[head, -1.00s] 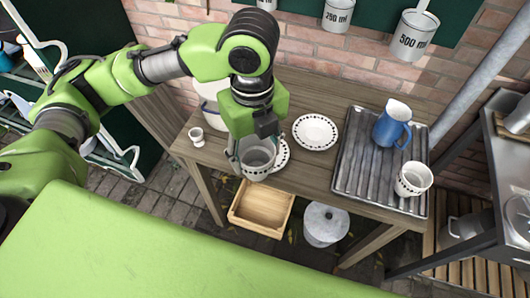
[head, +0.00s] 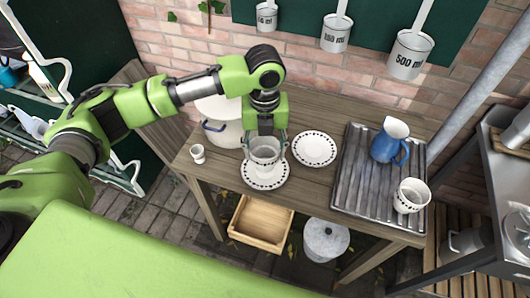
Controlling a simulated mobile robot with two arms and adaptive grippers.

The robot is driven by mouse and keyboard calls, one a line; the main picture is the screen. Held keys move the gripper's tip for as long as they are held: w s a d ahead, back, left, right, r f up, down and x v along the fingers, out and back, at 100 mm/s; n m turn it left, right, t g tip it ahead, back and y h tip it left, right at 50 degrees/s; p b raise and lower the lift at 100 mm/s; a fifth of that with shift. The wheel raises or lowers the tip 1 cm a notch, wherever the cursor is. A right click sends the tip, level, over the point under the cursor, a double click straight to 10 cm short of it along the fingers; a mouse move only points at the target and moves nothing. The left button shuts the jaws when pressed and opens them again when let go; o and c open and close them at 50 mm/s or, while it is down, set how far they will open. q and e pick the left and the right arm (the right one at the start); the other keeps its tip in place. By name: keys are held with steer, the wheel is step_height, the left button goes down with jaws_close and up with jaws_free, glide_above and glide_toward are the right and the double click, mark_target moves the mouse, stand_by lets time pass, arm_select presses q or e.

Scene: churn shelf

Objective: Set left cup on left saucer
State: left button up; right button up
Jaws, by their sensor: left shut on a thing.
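The left cup (head: 265,154), white with a dark dotted band, is upright in my left gripper (head: 266,140), whose fingers are shut on its sides. The cup is over the left saucer (head: 265,184), a white plate with a dark dotted rim on the wooden table. The cup's base looks at or just above the saucer's middle; I cannot tell whether they touch. The right saucer (head: 314,148) lies empty to the right. Another dotted cup (head: 411,195) stands on the ribbed metal tray. My right gripper is not in view.
A white pot (head: 222,125) stands behind and left of the cup, close to my gripper. A small white egg cup (head: 197,153) stands at the table's left. A blue jug (head: 390,140) is on the ribbed tray (head: 352,190). A wooden crate (head: 260,223) is below the table.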

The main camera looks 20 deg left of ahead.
mark_target(265, 156)
arm_select(q)
steer(key=shift+w+a+f, duration=0.15)
steer(key=shift+w+f, duration=0.45)
steer(key=shift+f, duration=0.1)
steer(key=f, duration=0.1)
steer(key=f+p, duration=0.1)
steer(key=f, duration=0.1)
steer(key=shift+w+a+f, duration=0.1)
steer(key=shift+w+f, duration=0.15)
steer(key=shift+f, duration=0.15)
steer(key=o, duration=1.1)
steer(key=shift+f, duration=0.15)
steer(key=shift+o, duration=0.2)
step_height(265, 156, up, 12)
steer(key=b, duration=0.2)
steer(key=shift+r, duration=0.2)
